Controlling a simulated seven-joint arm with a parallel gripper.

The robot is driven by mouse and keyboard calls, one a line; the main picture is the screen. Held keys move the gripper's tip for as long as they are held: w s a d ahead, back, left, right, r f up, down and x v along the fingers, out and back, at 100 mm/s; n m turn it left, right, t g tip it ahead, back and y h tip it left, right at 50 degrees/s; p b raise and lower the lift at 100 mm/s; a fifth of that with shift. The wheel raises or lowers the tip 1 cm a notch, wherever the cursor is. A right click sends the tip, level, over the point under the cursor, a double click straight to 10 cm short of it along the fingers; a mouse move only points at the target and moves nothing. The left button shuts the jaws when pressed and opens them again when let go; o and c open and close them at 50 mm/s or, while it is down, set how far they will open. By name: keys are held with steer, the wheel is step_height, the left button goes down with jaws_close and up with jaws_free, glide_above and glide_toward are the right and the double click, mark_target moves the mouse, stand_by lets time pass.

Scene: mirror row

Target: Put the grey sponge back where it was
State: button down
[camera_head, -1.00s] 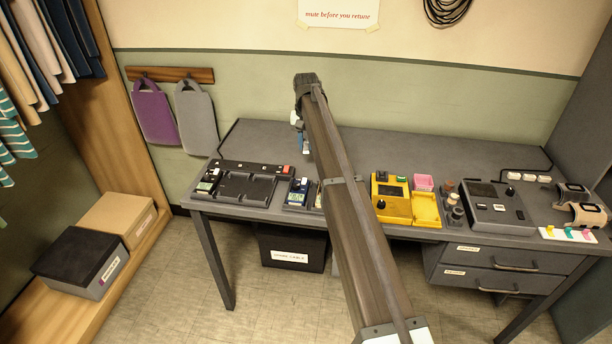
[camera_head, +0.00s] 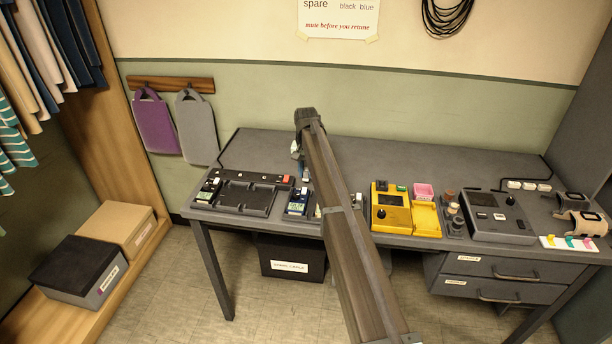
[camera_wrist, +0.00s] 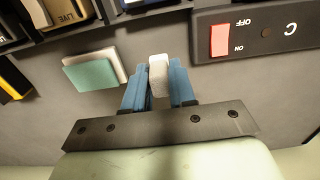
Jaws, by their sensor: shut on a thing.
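My gripper (camera_wrist: 159,84) has blue fingers shut on a small pale grey block with rounded edges, which I take for the grey sponge (camera_wrist: 158,72). In the head view my gripper (camera_head: 305,174) is over the desk, just right of the black pedalboard's (camera_head: 240,212) red switch; my arm partly hides it, and the sponge cannot be made out there. In the wrist view a green and white block (camera_wrist: 90,75) lies on the desk, left of the fingers and apart from them. I cannot tell whether the held sponge touches the desk.
The red switch (camera_wrist: 220,40) on a black strip is close at upper right in the wrist view. Pedals line its top edge. In the head view a blue pedal (camera_head: 299,202), a yellow box (camera_head: 391,207) and a pink block (camera_head: 424,190) stand along the desk.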

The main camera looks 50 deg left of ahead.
mark_target(306, 169)
steer(key=shift+f, duration=0.95)
steer(key=shift+f, duration=0.1)
steer(key=c, duration=0.9)
jaws_free()
steer(key=shift+c, duration=0.2)
step_height(306, 169, up, 12)
steer(key=shift+r, duration=0.1)
